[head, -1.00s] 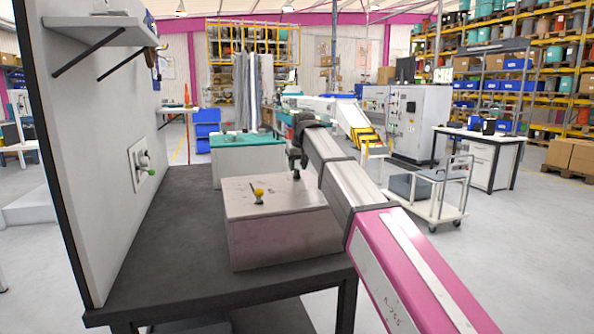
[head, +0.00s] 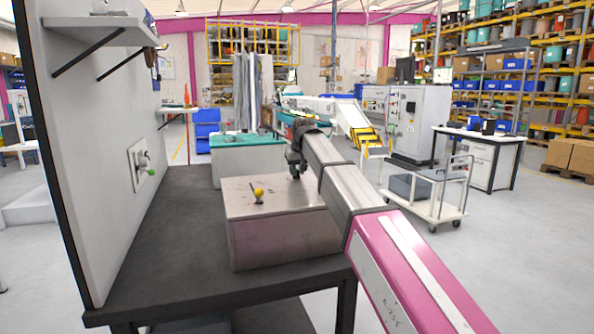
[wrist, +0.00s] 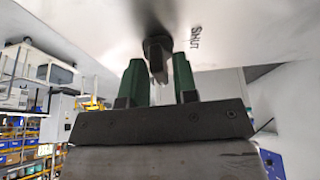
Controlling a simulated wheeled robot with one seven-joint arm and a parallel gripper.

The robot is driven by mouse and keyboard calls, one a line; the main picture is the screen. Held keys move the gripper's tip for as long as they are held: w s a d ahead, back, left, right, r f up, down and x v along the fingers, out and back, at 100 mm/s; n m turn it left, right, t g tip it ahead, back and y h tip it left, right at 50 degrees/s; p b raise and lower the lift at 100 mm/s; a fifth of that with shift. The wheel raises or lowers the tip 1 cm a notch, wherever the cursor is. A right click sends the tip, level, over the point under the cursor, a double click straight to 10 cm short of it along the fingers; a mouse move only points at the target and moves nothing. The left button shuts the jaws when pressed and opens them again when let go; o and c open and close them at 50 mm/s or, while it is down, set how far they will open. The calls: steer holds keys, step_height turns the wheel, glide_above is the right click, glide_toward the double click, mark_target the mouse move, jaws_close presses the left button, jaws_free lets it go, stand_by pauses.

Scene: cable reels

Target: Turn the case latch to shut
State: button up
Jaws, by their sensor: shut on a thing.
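The grey metal case (head: 275,232) stands on the dark table, with a small yellow-knobbed lever (head: 259,194) on its lid. My gripper (head: 295,168) reaches down at the back right part of the lid, and its fingertips are small in the head view. In the wrist view, my green fingers (wrist: 158,78) stand on either side of a dark latch handle (wrist: 158,50) and are shut on it. The handle stands out from a pale surface that carries the printed word SHUT (wrist: 195,38). The handle's far end and pivot are partly hidden.
The dark table (head: 170,240) is bare left of the case. A teal-topped box (head: 245,142) stands behind. A cart (head: 430,195) is to the right, off the table.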

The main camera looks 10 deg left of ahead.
steer(key=n+g+y, duration=0.1)
steer(key=n, duration=0.3)
steer(key=shift+d+n, duration=0.1)
steer(key=shift+n, duration=0.2)
jaws_close()
steer(key=n+g, duration=0.1)
steer(key=n, duration=0.1)
steer(key=n+g+y, duration=0.1)
steer(key=n, duration=0.1)
steer(key=shift+w+f+n, duration=0.1)
steer(key=shift+n, duration=0.2)
steer(key=n+g, duration=0.2)
steer(key=n, duration=0.3)
steer(key=shift+f+n+g+h, duration=0.1)
steer(key=shift+n+g+h, duration=0.3)
steer(key=shift+n, duration=1.3)
steer(key=shift+n+g, duration=0.3)
steer(key=o, duration=0.7)
jaws_free()
steer(key=shift+c, duration=0.2)
